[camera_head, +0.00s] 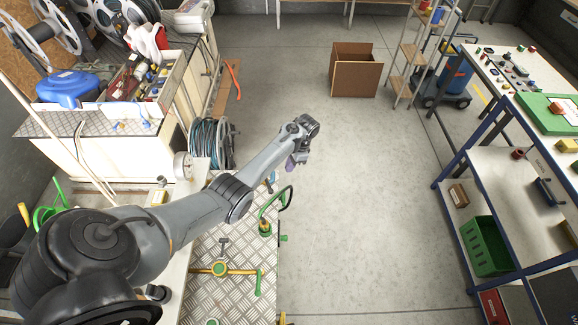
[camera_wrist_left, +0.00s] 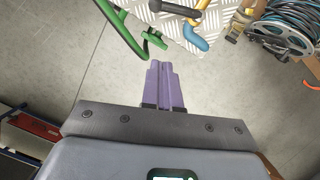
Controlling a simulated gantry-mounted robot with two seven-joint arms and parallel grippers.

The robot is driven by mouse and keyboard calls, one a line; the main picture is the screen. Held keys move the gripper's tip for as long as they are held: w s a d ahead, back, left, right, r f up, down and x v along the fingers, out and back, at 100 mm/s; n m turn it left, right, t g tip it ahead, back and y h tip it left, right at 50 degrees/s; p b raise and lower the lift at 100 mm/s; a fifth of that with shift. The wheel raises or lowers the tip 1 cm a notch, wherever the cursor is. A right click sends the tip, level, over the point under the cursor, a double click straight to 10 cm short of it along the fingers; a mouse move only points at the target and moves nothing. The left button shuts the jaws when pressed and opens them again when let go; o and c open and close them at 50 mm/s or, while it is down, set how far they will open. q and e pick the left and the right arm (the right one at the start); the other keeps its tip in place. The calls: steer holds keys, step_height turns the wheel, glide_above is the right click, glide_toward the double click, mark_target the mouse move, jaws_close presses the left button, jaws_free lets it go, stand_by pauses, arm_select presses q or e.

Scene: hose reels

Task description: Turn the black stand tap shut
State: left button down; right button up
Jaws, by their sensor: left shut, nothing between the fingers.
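My left gripper (camera_head: 291,164) reaches over the right edge of the chequered metal bench top (camera_head: 205,300). In the left wrist view its purple fingers (camera_wrist_left: 162,66) are together and empty. Just beyond the fingertips, in that view, is a black T-shaped handle (camera_wrist_left: 174,9), apart from them, with an orange and blue spout (camera_wrist_left: 195,38) beside it. A green curved pipe with a black end (camera_wrist_left: 128,28) stands to the left; it shows in the head view (camera_head: 268,207). Another black T-handle (camera_head: 223,242) sits by a yellow pipe. I cannot tell which handle is the black stand tap.
A hose reel (camera_head: 213,143) stands behind the bench. A cardboard box (camera_head: 356,76) and a wooden step ladder (camera_head: 408,56) are at the back. A blue-framed shelf with a green crate (camera_head: 486,246) is at the right. The floor between is clear.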

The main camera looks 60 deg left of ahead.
mark_target(268, 184)
arm_select(q)
steer(key=s+f+b, duration=0.1)
steer(key=s+f, duration=0.1)
steer(key=s+a+f, duration=0.1)
steer(key=f, duration=0.2)
steer(key=s+f+b, duration=0.1)
steer(key=s+f, duration=0.1)
steer(key=shift+s+a+f+b, duration=0.15)
steer(key=shift+s+f+b, duration=0.05)
steer(key=shift+s+b, duration=0.15)
steer(key=shift+s+f, duration=0.1)
steer(key=shift+s, duration=0.05)
arm_select(e)
step_height(268, 184, down, 4)
steer(key=shift+s+r, duration=0.1)
steer(key=shift+r, duration=0.05)
